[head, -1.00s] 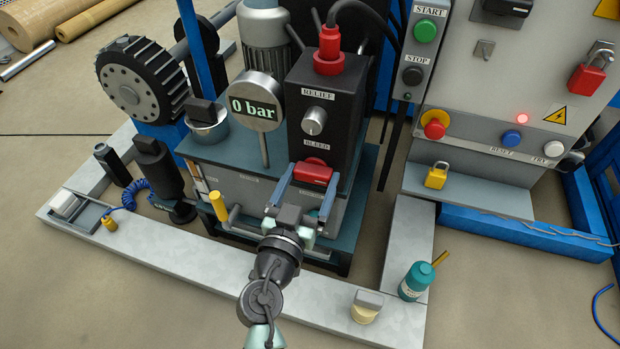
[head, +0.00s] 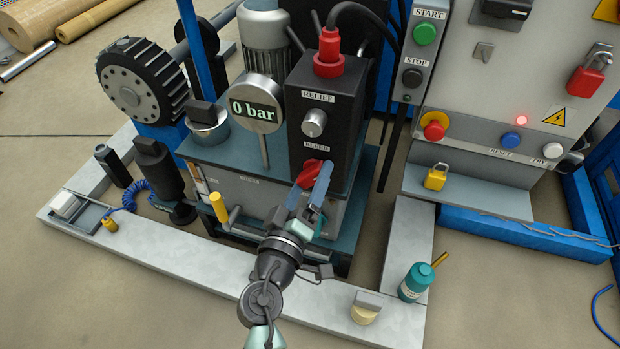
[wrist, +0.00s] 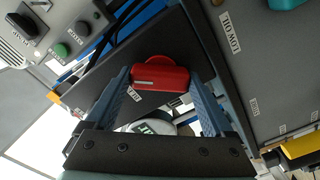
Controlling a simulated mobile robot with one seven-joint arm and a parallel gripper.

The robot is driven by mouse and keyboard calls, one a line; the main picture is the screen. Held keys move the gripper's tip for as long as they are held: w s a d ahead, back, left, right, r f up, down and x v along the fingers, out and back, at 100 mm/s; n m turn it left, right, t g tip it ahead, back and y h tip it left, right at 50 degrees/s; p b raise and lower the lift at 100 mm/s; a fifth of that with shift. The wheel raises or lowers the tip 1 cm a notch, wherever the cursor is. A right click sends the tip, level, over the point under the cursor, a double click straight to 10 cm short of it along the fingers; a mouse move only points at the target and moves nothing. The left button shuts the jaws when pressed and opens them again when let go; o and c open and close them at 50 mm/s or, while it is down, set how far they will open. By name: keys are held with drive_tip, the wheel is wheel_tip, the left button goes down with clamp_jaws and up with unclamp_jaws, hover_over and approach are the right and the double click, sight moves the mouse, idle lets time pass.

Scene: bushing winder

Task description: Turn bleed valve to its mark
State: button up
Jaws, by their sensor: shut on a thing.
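The red bleed valve knob (head: 308,174) sits on the front of the black block (head: 330,120), below the BLEED label (head: 317,146). In the head view its handle is tilted, and the fingers cover part of it. My gripper (head: 319,184) is shut on the knob, reaching up to it from below. In the wrist view the red knob (wrist: 160,76) lies between the two blue finger pads, with a white line along its handle. Part of the BLEED label (wrist: 134,93) shows beside it. I cannot make out the valve's mark in either view.
The silver relief knob (head: 314,123) is just above on the same block. The gauge (head: 256,106) to the left reads 0 bar. A yellow-handled lever (head: 219,207) stands left of my wrist. A teal bottle (head: 415,283) stands at the lower right.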

drive_tip(key=n+p, duration=0.1)
drive_tip(key=n, duration=0.3)
drive_tip(key=shift+n, duration=0.3)
drive_tip(key=shift+n+p, duration=0.55)
drive_tip(key=shift+n, duration=1.05)
drive_tip(key=shift+f, duration=0.1)
drive_tip(key=o, duration=1.1)
drive_tip(key=p+v, duration=0.3)
drive_tip(key=v, duration=1)
